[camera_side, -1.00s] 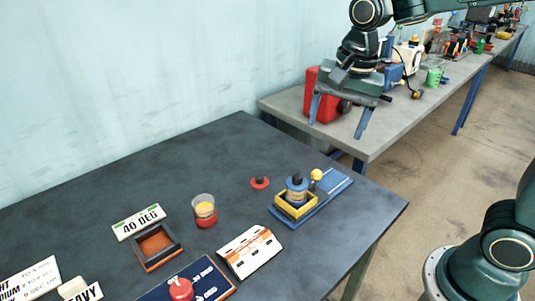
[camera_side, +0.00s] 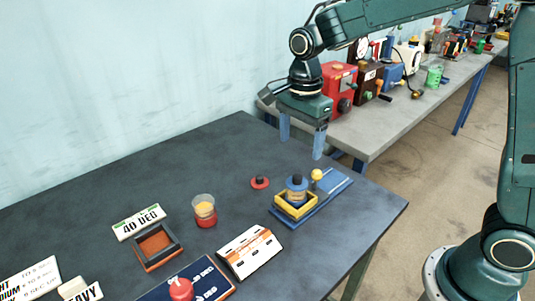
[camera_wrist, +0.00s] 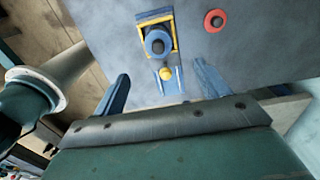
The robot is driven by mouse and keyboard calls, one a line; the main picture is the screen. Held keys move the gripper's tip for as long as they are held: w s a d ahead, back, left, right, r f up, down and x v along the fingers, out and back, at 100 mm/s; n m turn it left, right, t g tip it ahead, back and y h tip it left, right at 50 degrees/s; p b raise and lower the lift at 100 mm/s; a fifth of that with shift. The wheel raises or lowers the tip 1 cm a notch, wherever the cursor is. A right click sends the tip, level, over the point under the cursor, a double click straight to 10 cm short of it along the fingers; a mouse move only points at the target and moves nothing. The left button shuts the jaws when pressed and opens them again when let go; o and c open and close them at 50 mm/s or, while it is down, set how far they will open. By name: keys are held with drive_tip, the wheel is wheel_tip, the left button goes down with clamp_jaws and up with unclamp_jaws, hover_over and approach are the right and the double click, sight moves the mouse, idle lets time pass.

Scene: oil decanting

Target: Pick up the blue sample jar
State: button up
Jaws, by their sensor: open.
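The blue sample jar (camera_side: 297,190) has a dark knob on its lid and stands upright in a yellow square frame (camera_side: 284,208) on a blue base (camera_side: 335,182). In the wrist view the jar (camera_wrist: 157,43) shows from above, inside the yellow frame. My gripper (camera_side: 301,148) is open and empty, pointing down, high above and behind the jar in the side view. Its two blue fingers (camera_wrist: 160,82) stand wide apart in the wrist view, with the jar beyond them near the top middle.
A yellow ball-topped knob (camera_side: 317,174) stands right beside the jar. A red lid (camera_side: 259,182) lies to its left. The table's back left is clear.

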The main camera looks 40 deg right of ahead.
sight(297, 175)
wheel_tip(297, 175, down, 7)
drive_tip(key=shift+f, duration=0.15)
idle(0.4)
drive_tip(key=shift+s+a+f, duration=0.15)
drive_tip(key=shift+f, duration=2.4)
drive_tip(key=c, duration=1.3)
drive_tip(key=shift+r, duration=0.2)
wheel_tip(297, 175, up, 20)
drive_tip(key=shift+f, duration=0.15)
